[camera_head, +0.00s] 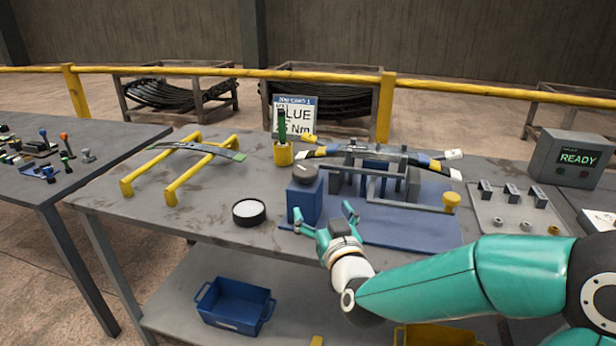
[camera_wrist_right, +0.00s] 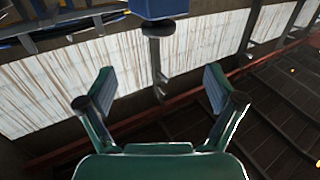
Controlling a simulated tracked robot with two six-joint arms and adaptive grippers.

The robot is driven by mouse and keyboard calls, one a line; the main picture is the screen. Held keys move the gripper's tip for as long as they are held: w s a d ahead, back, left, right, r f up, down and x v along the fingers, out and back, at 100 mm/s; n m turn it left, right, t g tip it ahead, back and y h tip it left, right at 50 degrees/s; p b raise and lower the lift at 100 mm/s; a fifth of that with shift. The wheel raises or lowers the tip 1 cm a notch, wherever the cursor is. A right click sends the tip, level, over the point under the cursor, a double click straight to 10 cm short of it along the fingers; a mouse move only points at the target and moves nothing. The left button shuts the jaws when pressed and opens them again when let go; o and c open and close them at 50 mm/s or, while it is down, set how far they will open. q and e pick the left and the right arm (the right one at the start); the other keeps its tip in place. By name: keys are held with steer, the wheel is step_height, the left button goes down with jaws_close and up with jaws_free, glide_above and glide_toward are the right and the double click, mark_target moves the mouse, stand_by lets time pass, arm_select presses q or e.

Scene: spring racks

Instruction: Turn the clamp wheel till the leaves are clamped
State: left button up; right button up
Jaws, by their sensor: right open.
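The clamp fixture stands on a blue base plate (camera_head: 400,228) on the bench. A stack of leaves (camera_head: 375,152) with blue, yellow and white marks near its ends lies across its grey frame. A dark round wheel (camera_head: 305,173) sits on a blue block (camera_head: 304,203) at the fixture's left; I take it for the clamp wheel. In the right wrist view a dark disc (camera_wrist_right: 158,28) shows below a blue block (camera_wrist_right: 158,8). My right gripper (camera_head: 327,214) is open and empty, in front of the block and apart from the wheel. Its spread fingers also show in the wrist view (camera_wrist_right: 160,84). My left gripper is out of view.
A black-rimmed round dish (camera_head: 249,211) and yellow stands (camera_head: 170,191) bearing a leaf are left of the fixture. A sign (camera_head: 295,114) and a yellow pot (camera_head: 283,154) stand behind. A grey parts tray (camera_head: 512,230) and a READY box (camera_head: 570,158) are at right.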

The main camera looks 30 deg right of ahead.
mark_target(302, 166)
steer(key=p+x, duration=0.3)
steer(key=x, duration=1.3)
steer(key=shift+w+d+r, duration=0.1)
steer(key=shift+w+d, duration=0.15)
steer(key=shift+w, duration=0.05)
